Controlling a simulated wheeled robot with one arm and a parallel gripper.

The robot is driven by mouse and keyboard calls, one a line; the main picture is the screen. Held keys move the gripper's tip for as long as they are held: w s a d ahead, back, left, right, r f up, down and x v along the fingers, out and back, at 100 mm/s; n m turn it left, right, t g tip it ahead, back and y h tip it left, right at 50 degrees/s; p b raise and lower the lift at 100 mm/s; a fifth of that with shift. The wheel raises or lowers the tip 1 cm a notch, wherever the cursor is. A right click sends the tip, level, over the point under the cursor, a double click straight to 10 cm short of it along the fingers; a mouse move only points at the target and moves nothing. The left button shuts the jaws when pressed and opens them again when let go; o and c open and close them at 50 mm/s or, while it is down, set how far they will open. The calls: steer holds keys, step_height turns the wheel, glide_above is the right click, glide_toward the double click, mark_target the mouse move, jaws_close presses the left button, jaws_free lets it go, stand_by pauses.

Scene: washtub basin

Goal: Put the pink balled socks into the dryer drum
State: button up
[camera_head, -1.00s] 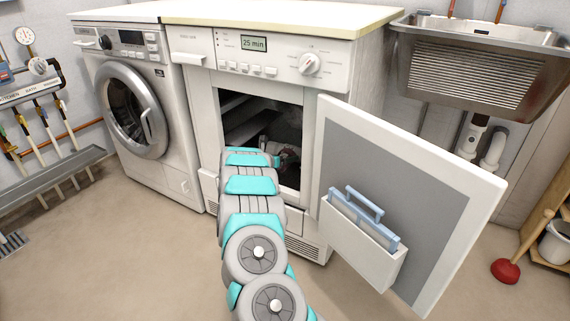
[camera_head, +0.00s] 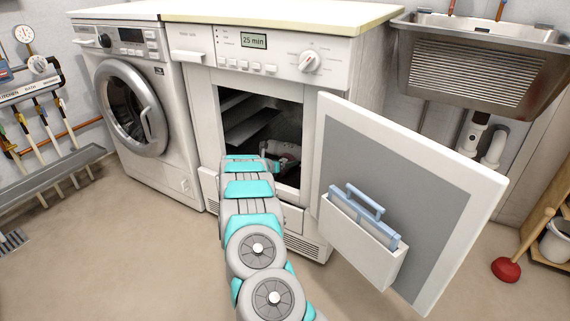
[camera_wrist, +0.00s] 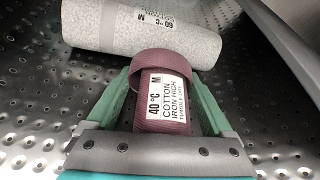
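A dusky pink-maroon roll (camera_wrist: 163,110) with a thick cuff and a white "40 °C cotton" label lies between my fingers in the wrist view; it looks like the balled socks. My gripper (camera_wrist: 160,85) has a green finger on each side, its tips close to the cuff. I cannot tell whether they press on it. The gripper is inside the dryer drum (camera_wrist: 45,100), whose perforated metal wall shows all around. In the head view, my arm reaches through the open dryer doorway (camera_head: 240,108), and the gripper is small and dim inside.
A light grey rolled cloth (camera_wrist: 150,30) labelled "60 °C cotton" lies just beyond the roll. A grey drum rib (camera_wrist: 270,45) is at the right. The dryer door (camera_head: 400,190) stands open to the right. A closed washing machine (camera_head: 130,105) is at the left.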

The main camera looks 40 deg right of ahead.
steer(key=shift+o, duration=0.9)
steer(key=shift+r, duration=0.2)
steer(key=v, duration=1.2)
